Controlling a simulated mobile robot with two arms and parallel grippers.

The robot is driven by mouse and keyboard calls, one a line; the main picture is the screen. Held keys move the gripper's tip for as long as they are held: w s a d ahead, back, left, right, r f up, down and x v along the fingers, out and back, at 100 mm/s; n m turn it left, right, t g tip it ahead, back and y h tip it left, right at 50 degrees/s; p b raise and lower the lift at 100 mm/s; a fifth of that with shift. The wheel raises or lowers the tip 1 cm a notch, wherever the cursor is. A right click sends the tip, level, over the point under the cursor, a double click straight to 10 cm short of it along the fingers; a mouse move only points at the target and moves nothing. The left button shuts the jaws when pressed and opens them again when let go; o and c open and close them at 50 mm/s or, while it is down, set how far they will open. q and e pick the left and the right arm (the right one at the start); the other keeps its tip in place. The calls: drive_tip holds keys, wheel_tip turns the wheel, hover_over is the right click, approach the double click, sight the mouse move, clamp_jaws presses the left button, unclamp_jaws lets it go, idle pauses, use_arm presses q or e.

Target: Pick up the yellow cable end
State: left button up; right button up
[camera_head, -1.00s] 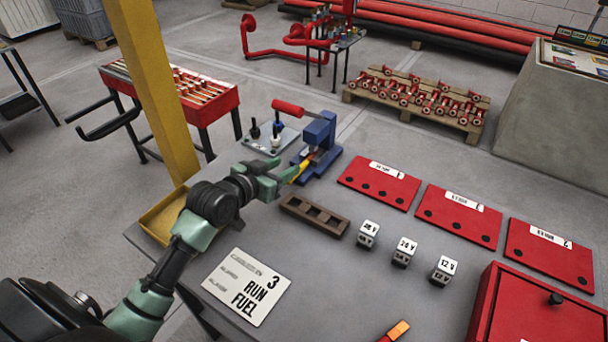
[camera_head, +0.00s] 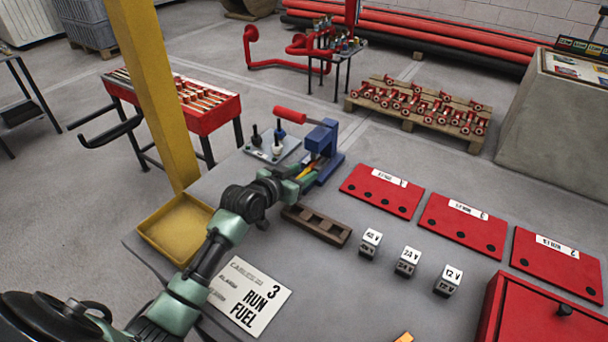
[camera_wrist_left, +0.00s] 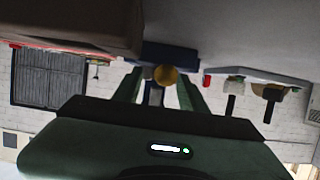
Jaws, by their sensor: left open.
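The yellow cable end (camera_head: 306,172) sits at the near side of the blue press (camera_head: 323,150) with the red handle. My left gripper (camera_head: 298,181) is open at the cable end and partly hides it in the head view. In the left wrist view, the yellow round cable end (camera_wrist_left: 165,75) shows between the two green fingers (camera_wrist_left: 159,88), with the blue press behind it. I cannot tell whether either finger touches it. My right gripper is not in view.
A brown slotted block (camera_head: 316,224) lies just right of my left gripper. Small white-topped cubes (camera_head: 408,261) and red panels (camera_head: 381,190) lie further right. A tool plate (camera_head: 272,148) with dark and white knobs stands behind. A yellow tray (camera_head: 178,229) and a yellow post (camera_head: 150,90) are at left.

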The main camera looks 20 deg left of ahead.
use_arm(q)
clamp_jaws()
drive_tip(key=shift+r, duration=0.1)
